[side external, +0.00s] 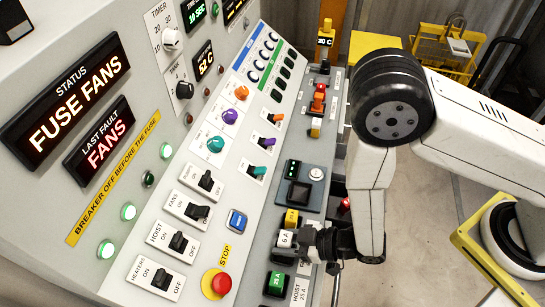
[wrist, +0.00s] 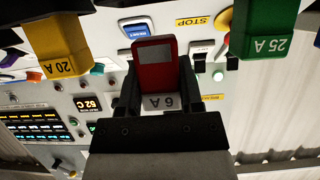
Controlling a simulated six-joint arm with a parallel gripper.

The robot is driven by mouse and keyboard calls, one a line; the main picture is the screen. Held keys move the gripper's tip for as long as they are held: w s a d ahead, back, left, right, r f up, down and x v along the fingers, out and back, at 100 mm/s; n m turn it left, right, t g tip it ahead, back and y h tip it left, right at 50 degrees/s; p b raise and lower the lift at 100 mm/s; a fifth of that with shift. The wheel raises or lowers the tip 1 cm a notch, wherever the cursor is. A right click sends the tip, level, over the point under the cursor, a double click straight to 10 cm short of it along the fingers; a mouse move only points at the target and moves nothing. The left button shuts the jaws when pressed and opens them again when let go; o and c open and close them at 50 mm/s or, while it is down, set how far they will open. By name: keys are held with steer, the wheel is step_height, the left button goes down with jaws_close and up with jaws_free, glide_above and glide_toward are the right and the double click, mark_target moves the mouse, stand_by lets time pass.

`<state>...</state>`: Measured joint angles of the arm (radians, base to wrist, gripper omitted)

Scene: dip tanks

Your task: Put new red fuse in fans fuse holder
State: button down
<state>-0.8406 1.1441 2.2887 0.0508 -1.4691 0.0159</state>
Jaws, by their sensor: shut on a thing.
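My gripper (wrist: 157,85) is shut on the red fuse (wrist: 154,47), which stands between its two fingers in the wrist view. A pale panel marked 6 A (wrist: 163,102) shows just below the red part, between the fingers. In the side view my gripper (side external: 327,243) is at the panel's lower right edge, beside the 6 A marking (side external: 286,238); the red fuse is not visible there. The frames do not show whether it is seated in a holder. The status display (side external: 66,102) reads FUSE FANS.
A yellow 20 A fuse (wrist: 62,50) and a green 25 A fuse (wrist: 262,30) flank the gripper closely. The fans breaker switch (side external: 197,211) and red stop button (side external: 221,284) are on the panel to the left.

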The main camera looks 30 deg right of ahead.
steer(key=shift+f, duration=0.1)
steer(key=shift+f, duration=1.65)
steer(key=shift+f, duration=0.15)
steer(key=shift+c, duration=1.2)
jaws_free()
steer(key=shift+r, duration=0.2)
steer(key=v, duration=1.2)
steer(key=shift+w, duration=0.15)
